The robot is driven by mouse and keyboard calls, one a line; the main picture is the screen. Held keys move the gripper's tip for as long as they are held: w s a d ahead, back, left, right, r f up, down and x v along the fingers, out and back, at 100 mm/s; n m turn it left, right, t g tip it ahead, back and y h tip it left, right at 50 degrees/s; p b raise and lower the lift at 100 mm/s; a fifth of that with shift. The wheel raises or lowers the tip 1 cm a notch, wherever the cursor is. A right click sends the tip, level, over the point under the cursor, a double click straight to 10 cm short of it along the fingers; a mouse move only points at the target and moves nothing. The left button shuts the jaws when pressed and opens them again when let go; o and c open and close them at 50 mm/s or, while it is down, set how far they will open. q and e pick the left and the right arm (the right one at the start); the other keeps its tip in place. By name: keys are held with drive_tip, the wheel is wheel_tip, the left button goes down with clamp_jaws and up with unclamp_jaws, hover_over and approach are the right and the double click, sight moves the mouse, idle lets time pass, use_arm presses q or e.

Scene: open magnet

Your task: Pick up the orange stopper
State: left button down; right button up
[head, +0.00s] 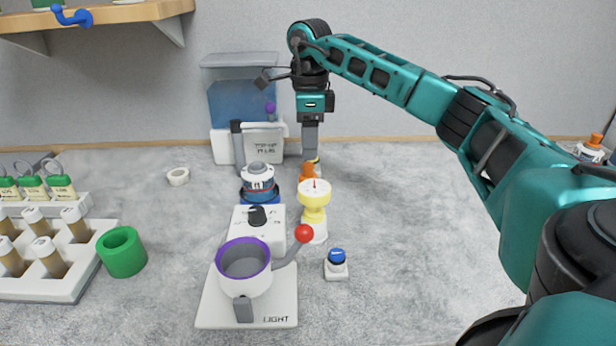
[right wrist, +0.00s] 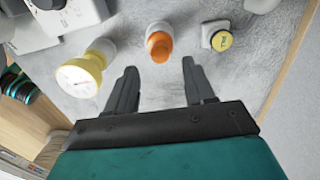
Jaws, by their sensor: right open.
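The orange stopper (head: 307,170) stands on the bench behind the yellow dial gauge (head: 313,193), which hides part of it in the head view. In the right wrist view the orange stopper (right wrist: 159,45) sits on a pale, round body. In the right wrist view my right gripper (right wrist: 160,77) is open and empty. The stopper lies ahead of the gap between its fingers, and I see no contact. My left gripper is in neither view.
The yellow gauge (right wrist: 80,76) stands left of the fingers, a yellow-topped button (right wrist: 221,40) right of them. A water tank (head: 240,105) is behind, left of my gripper. A red-knobbed lever (head: 304,233) and blue button (head: 337,257) are in front.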

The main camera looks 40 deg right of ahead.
sight(308, 165)
wheel_tip(308, 165, down, 5)
drive_tip(key=shift+f, duration=0.15)
clamp_jaws()
idle(0.5)
